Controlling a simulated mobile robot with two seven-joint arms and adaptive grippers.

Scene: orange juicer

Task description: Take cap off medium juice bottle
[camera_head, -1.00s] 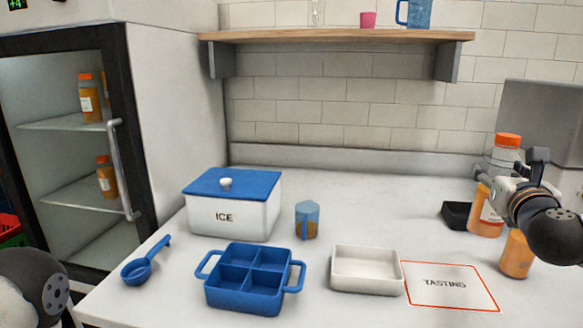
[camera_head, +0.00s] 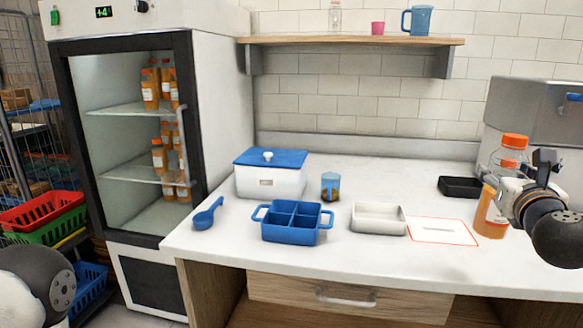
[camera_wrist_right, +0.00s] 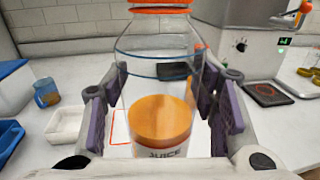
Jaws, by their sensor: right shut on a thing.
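My right gripper (camera_wrist_right: 162,108) is shut on a clear juice bottle (camera_wrist_right: 190,65), with a dark padded finger on either side. The bottle is part filled with orange juice and bears a label reading JUICE. Its orange cap (camera_wrist_right: 160,4) is on, cut off by the top edge of the wrist view; the cap also shows in the head view (camera_head: 515,141). In the head view my right gripper (camera_head: 507,192) is at the right, over the counter, hiding part of the bottle. Orange juice and a label (camera_head: 490,215) show left of it; whether this is a second bottle, I cannot tell. My left gripper is out of view.
On the counter stand a blue-lidded ice box (camera_head: 270,180), a blue divided tray (camera_head: 290,237), a blue scoop (camera_head: 205,218), a blue cup (camera_head: 331,186), a white tray (camera_head: 378,231) and a black tray (camera_head: 459,187). The red-bordered mat (camera_head: 442,231) is bare. A fridge (camera_head: 185,215) stands left.

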